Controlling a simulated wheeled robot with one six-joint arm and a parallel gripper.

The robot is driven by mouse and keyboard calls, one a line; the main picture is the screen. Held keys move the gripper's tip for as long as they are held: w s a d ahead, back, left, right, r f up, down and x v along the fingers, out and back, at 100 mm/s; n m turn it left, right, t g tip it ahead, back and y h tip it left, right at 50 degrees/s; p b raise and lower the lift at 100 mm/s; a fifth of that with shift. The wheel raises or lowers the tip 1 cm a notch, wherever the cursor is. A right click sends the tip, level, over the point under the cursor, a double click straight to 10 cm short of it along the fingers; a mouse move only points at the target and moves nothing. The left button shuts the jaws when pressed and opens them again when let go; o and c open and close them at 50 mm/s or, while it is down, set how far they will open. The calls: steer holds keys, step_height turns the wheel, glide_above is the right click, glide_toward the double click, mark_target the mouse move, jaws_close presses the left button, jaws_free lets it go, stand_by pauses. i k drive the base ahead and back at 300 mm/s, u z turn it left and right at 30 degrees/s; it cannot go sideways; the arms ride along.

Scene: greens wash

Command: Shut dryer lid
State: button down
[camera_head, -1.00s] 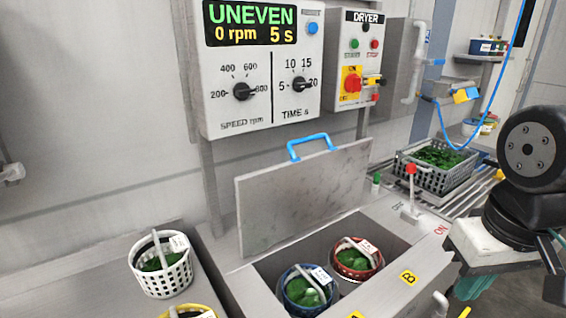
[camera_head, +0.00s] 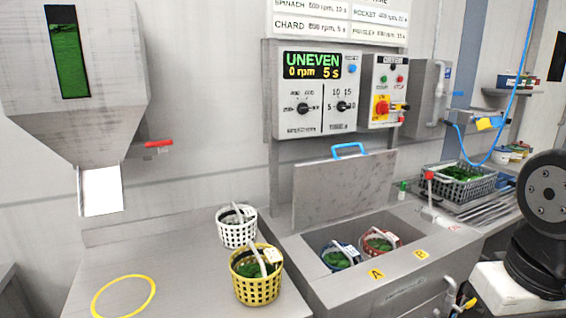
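The dryer lid (camera_head: 343,189) is a grey metal panel with a blue handle (camera_head: 348,150) on its top edge. It stands upright, open, at the back of the dryer (camera_head: 335,296). Inside the open dryer sit a blue basket (camera_head: 338,259) on the left and a red basket (camera_head: 381,245) on the right, both with greens and white tags. Yellow labels A and B are on the front rim. The display (camera_head: 313,65) reads UNEVEN, 0 rpm, 5 s. Part of my black arm shows at the right edge; my gripper is not in view.
A white basket (camera_head: 236,233) and a yellow basket (camera_head: 255,288) of greens stand on the counter left of the dryer. A yellow ring (camera_head: 96,300) marks the counter under a hopper (camera_head: 72,90). A grey crate (camera_head: 462,190) of greens sits at the back right.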

mark_target(324, 190)
steer(key=u, duration=0.2)
steer(key=i, duration=1)
